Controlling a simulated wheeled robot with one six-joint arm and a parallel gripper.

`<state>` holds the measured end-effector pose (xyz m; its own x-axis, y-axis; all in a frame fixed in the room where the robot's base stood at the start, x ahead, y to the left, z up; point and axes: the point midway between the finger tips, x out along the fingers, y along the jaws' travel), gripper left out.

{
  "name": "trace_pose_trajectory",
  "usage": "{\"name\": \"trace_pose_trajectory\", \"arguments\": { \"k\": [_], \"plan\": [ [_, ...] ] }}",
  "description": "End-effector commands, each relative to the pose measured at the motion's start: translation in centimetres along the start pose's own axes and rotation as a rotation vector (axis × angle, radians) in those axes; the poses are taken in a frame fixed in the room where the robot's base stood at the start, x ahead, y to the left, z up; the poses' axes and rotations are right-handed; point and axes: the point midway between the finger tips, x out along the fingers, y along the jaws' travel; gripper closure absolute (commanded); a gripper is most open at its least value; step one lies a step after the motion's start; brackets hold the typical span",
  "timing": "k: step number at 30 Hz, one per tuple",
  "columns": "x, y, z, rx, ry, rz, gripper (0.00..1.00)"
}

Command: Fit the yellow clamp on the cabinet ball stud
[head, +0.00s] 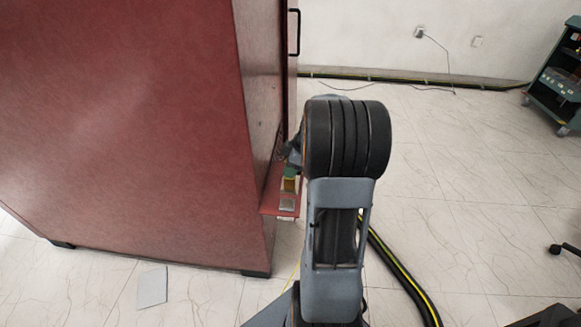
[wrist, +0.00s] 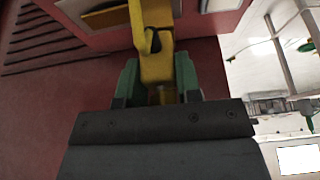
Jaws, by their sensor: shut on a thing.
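In the wrist view, my gripper (wrist: 157,82) has its green fingers shut on both sides of the yellow clamp (wrist: 156,62). The clamp points away from the gripper, with a hooked upper part near the cabinet ledge. In the head view, a green fingertip of my gripper (head: 290,172) shows at the cabinet's right side, just above the ledge. The red cabinet (head: 120,110) fills the left of the head view; its red surface also shows in the wrist view (wrist: 50,90). I cannot make out the ball stud; the clamp or gripper may hide it.
A small red ledge (head: 281,204) sticks out from the cabinet with a pale block (head: 287,201) on it. A black handle (head: 294,32) is above. A green-and-black cart (head: 556,85) stands far right. A yellow-striped black hose (head: 405,275) lies on the tiled floor.

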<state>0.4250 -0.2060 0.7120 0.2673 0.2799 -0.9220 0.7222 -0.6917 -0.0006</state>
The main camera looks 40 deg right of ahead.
Motion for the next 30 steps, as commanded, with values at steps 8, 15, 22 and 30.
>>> {"name": "trace_pose_trajectory", "arguments": {
  "k": [8,15,22,30],
  "plan": [
    [0.32,0.03,0.13,0.0,0.0,0.001,0.92],
    [0.58,0.03,0.23,0.0,0.0,0.001,0.92],
    [0.52,0.02,0.21,0.0,0.0,0.001,0.46],
    [0.59,-0.02,0.25,0.0,0.0,-0.001,0.38]
  ]
}}
